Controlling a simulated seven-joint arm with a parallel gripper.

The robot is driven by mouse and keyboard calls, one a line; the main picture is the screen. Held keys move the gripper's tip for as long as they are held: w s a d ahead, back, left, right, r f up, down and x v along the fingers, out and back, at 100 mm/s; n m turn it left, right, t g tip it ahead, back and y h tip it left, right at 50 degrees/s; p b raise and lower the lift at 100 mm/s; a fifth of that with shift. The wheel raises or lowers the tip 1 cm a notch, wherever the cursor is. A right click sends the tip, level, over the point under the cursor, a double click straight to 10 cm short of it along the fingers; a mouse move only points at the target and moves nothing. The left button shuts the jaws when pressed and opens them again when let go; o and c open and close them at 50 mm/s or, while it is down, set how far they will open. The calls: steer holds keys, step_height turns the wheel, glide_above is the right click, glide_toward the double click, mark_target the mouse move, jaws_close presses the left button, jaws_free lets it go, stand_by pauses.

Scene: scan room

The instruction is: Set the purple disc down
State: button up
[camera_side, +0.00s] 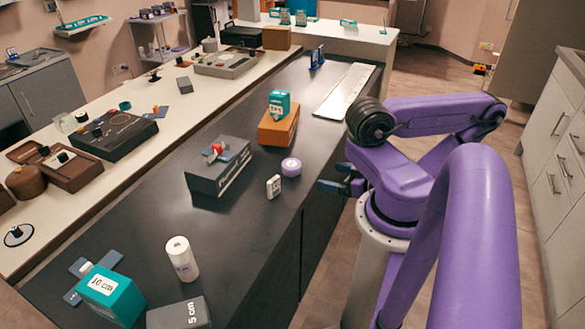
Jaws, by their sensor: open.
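The purple disc (291,169) lies flat on the dark counter (262,215), close to its right edge. It has a pale round label on top. My gripper (333,178) is to the right of the disc, at the counter's right edge, with its dark fingers pointing left toward it. The gripper is open and I see nothing between the fingers. A gap shows between the fingertips and the disc.
A small white block (273,187) stands just left of the disc. An orange box (279,127) with a teal box (279,103) on top is behind it. A dark box (216,172) is farther left. The counter's front middle is clear around a white cylinder (181,258).

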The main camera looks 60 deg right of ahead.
steer(key=s+d+f+m+g+h, duration=0.1)
steer(key=s+d+f+g, duration=0.2)
steer(key=d+g, duration=0.25)
steer(key=s+d+f+m+g, duration=0.1)
steer(key=s+d+f+g, duration=0.15)
steer(key=d+g, duration=0.35)
steer(key=w+d+r+m+g+h, duration=0.3)
steer(key=w+d+r+m+g, duration=0.15)
steer(key=d+r, duration=0.4)
steer(key=w+a+r+m+y, duration=0.1)
steer(key=w+a+r+m, duration=0.6)
steer(key=a, duration=0.5)
steer(key=w+a+r+m+y, duration=0.2)
steer(key=w+a+r+m, duration=0.2)
steer(key=w+a, duration=0.7)
glide_above(291, 165)
steer(key=a, duration=0.2)
steer(key=shift+n+t, duration=0.25)
steer(key=shift+t, duration=0.15)
steer(key=shift+w+d+f, duration=0.1)
steer(key=shift+d+f, duration=0.05)
steer(key=shift+f, duration=5.2)
steer(key=shift+x, duration=2.75)
steer(key=shift+w, duration=0.15)
